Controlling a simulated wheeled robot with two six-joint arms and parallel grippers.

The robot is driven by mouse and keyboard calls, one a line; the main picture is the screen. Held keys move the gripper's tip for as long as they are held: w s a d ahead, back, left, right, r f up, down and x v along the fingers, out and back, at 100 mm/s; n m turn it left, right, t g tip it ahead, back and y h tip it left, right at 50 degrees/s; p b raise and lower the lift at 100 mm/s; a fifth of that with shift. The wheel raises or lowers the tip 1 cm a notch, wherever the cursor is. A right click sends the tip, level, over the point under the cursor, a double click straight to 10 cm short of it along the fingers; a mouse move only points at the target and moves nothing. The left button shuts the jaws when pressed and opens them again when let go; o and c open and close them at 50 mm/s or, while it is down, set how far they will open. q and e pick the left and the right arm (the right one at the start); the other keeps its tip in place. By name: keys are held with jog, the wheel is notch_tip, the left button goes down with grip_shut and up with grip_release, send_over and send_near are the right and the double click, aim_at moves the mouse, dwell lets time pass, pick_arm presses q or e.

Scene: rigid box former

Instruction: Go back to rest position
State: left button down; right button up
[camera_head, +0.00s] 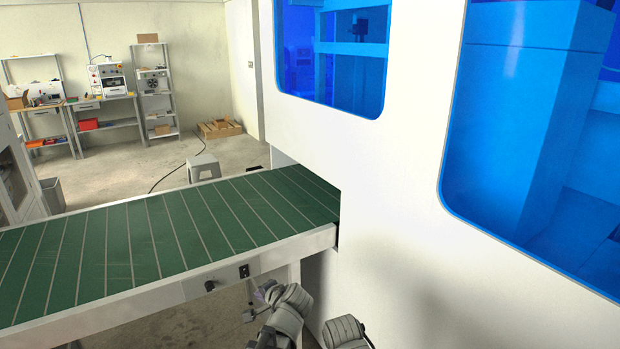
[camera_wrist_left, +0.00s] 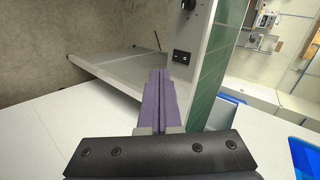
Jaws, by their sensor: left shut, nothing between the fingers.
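My left gripper (camera_head: 254,297) is low in the head view, in front of the conveyor's side and beside the white machine wall. The left wrist view shows its purple fingers (camera_wrist_left: 160,100) pressed together, with nothing between them. The fingers point toward the conveyor's side panel, where a black switch (camera_head: 244,271) and a knob sit; the switch also shows in the left wrist view (camera_wrist_left: 181,56). I cannot tell the gap between fingertips and panel. A grey arm part of mine shows at the bottom edge of the head view; my right gripper is not visible.
The green slatted conveyor (camera_head: 150,238) is empty and runs into an opening in the white machine (camera_head: 400,180). The machine has blue windows (camera_head: 530,120) and blocks the right side. A grey stool (camera_head: 203,167), shelves and a workbench stand behind. Floor shows below the conveyor.

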pick_arm(q)
jog(key=s+d+f+n+g+h, duration=0.1)
jog(key=s+d+f+g, duration=0.1)
jog(key=s, duration=0.5)
jog(key=s+d+f+n+g+h+p, duration=0.1)
jog(key=s+d+f+n+g+h, duration=0.1)
jog(key=s+d, duration=0.3)
jog(key=s+d+f+n+g+h, duration=0.2)
jog(key=s+d+f+g, duration=0.1)
jog(key=s, duration=0.7)
jog(key=shift+d+g, duration=0.4)
jog(key=shift+g, duration=0.4)
